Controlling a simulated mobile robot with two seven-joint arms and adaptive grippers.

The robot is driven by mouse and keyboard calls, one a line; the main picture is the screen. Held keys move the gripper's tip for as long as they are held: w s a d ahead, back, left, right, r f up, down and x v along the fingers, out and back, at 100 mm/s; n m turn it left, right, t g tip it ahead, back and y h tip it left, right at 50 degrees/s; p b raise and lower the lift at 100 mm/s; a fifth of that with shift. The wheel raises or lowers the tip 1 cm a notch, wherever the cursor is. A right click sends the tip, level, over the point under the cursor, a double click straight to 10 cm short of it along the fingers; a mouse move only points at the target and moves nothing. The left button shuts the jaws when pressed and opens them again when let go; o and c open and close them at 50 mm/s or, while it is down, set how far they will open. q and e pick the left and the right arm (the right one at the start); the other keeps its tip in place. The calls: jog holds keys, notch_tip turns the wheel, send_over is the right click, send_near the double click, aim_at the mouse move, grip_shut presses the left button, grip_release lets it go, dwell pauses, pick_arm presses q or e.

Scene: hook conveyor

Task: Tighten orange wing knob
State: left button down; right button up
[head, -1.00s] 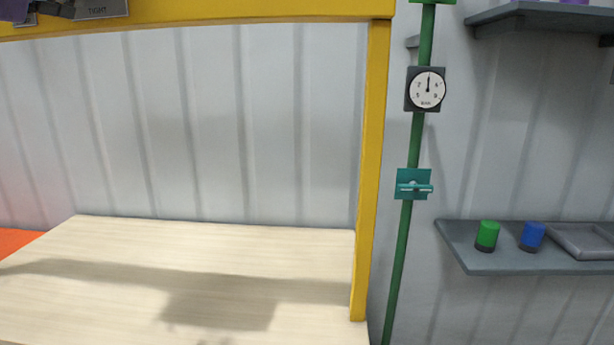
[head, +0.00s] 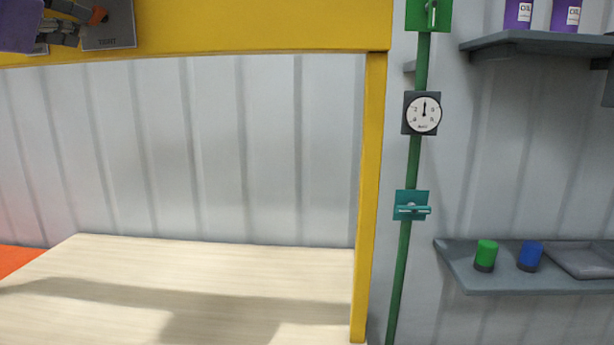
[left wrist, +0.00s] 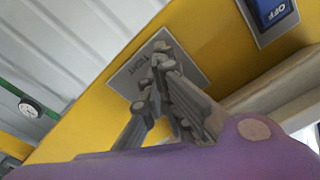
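The plate's lettering reads "TIGHT" in the left wrist view (left wrist: 188,69). My right gripper is not in view.
The yellow beam (head: 250,30) and post (head: 368,190) frame a pale table (head: 200,270). A green pipe (head: 412,160) carries a gauge (head: 424,114) and a teal valve (head: 411,206). A blue "OFF" sign (left wrist: 275,10) is near the plate.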

pick_arm(q)
jog(key=shift+s+r, duration=0.1)
jog(key=shift+r, duration=0.5)
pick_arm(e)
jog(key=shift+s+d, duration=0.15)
pick_arm(q)
jog(key=shift+d, duration=0.15)
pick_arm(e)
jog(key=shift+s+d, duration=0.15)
pick_arm(q)
jog(key=shift+f, duration=0.15)
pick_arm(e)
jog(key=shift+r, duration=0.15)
pick_arm(q)
jog(key=shift+s+a+f+p, duration=0.1)
jog(key=shift+a+f+p, duration=0.2)
jog(key=shift+a, duration=0.15)
jog(key=s+p, duration=0.1)
jog(key=s, duration=0.1)
jog(key=s+p, duration=0.1)
jog(key=s, duration=0.1)
jog(key=s+p, duration=0.1)
jog(key=shift+s+a, duration=0.3)
jog(key=shift+s, duration=0.1)
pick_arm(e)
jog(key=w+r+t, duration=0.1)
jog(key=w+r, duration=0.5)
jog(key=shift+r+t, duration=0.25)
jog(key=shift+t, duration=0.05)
